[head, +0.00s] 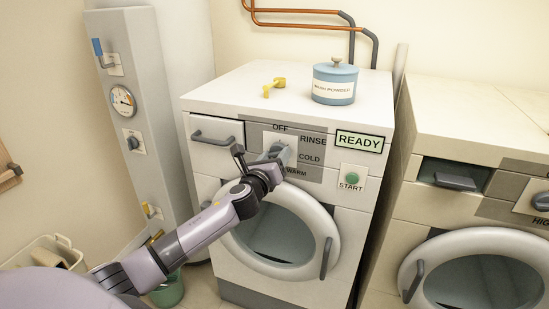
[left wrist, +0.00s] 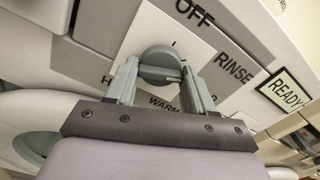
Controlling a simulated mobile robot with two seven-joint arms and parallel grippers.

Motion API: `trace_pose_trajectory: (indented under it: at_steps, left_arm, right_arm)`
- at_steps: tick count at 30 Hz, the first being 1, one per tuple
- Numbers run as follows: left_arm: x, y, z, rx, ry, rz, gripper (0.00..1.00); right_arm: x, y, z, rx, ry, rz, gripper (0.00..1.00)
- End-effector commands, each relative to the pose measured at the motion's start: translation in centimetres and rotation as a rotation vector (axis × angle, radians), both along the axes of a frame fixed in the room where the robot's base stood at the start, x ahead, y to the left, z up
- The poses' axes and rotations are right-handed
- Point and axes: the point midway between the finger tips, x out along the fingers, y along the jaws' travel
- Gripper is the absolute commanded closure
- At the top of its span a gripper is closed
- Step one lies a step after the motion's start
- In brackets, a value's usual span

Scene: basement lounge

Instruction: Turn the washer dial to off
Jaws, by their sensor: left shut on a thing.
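The washer (head: 210,165) is white and boxy, with a round door at the front. Its grey dial (head: 279,147) sits on a white plate among the printed labels OFF, RINSE, COLD and WARM. My left gripper (head: 274,160) reaches up to the panel and covers part of the dial. In the left wrist view my gripper (left wrist: 160,76) is shut on the dial (left wrist: 159,60), one finger on each side. OFF is printed above the dial and RINSE to its right. I cannot tell which label the dial points to. A green display reads READY (head: 359,141). My right gripper is not in view.
The START button (head: 351,178) is right of the dial. A drawer handle (head: 211,138) is to its left. A blue lidded pot (head: 334,90) and a yellow scoop (head: 273,87) are on the washer's top. A second machine (head: 440,130) stands close at the right.

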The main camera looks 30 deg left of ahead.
Motion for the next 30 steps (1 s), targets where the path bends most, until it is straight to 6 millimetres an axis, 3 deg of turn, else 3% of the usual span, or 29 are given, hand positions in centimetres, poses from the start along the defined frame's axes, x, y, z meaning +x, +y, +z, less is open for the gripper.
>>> trace_pose_trajectory:
  at_steps: [30]
  left_arm:
    - [-0.02, -0.05, -0.06, -0.921, -0.221, 0.0, 0.77]
  right_arm:
    - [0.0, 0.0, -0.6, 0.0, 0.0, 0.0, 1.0]
